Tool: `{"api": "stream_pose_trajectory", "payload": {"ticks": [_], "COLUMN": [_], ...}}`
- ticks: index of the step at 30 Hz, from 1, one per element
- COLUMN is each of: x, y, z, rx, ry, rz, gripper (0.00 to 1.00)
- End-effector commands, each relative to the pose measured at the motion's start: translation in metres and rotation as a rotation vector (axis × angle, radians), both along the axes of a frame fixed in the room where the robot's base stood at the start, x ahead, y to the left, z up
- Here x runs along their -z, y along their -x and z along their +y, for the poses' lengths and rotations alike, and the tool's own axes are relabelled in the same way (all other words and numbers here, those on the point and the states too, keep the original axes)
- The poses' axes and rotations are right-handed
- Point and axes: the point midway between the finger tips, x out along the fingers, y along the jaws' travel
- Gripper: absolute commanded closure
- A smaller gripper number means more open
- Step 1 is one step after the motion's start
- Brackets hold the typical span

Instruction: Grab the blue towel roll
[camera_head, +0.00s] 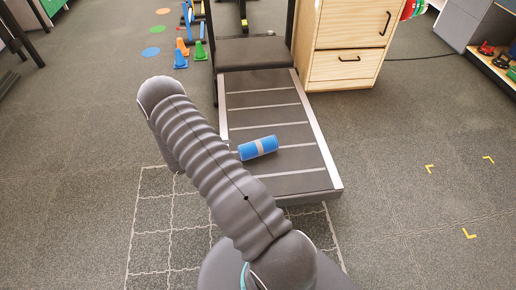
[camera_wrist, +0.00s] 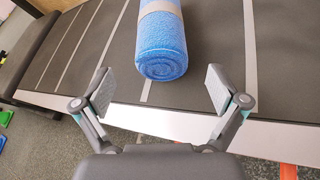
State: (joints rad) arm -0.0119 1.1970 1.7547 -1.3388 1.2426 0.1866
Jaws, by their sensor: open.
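The blue towel roll (camera_head: 258,147), with a pale band around its middle, lies on its side on the dark slatted ramp. In the wrist view the roll (camera_wrist: 162,50) points its spiral end toward my gripper (camera_wrist: 158,88). My gripper is open and empty, with one finger pad to the left of the roll's near end and one to the right. The roll's end appears just ahead of and between the fingertips; I cannot tell the exact distance. In the head view my gripper is hidden behind my own arm.
The ramp (camera_head: 265,103) has light stripes and a metal edge and leads up to a dark padded platform (camera_head: 250,53). A wooden cabinet (camera_head: 345,68) stands at the back right. Small coloured cones (camera_head: 181,58) stand at the back left. Open carpet lies at both sides.

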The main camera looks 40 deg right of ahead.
Motion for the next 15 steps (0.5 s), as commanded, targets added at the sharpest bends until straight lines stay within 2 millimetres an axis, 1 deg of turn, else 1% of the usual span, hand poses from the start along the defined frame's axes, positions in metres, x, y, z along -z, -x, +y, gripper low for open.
{"api": "stream_pose_trajectory", "payload": {"ticks": [1,4,6,11,15], "x": [0.003,0.008,0.010,0.013,0.017], "y": [0.002,0.004,0.005,0.006,0.010], "z": [-0.009,-0.022,-0.028,-0.035,-0.049], "rx": [0.002,0.002,0.002,0.000,0.003], "ry": [0.000,0.001,-0.001,-0.001,-0.001], "rz": [0.001,0.000,0.001,0.000,0.000], "gripper": [0.04,0.04,0.04,0.04,0.04]}}
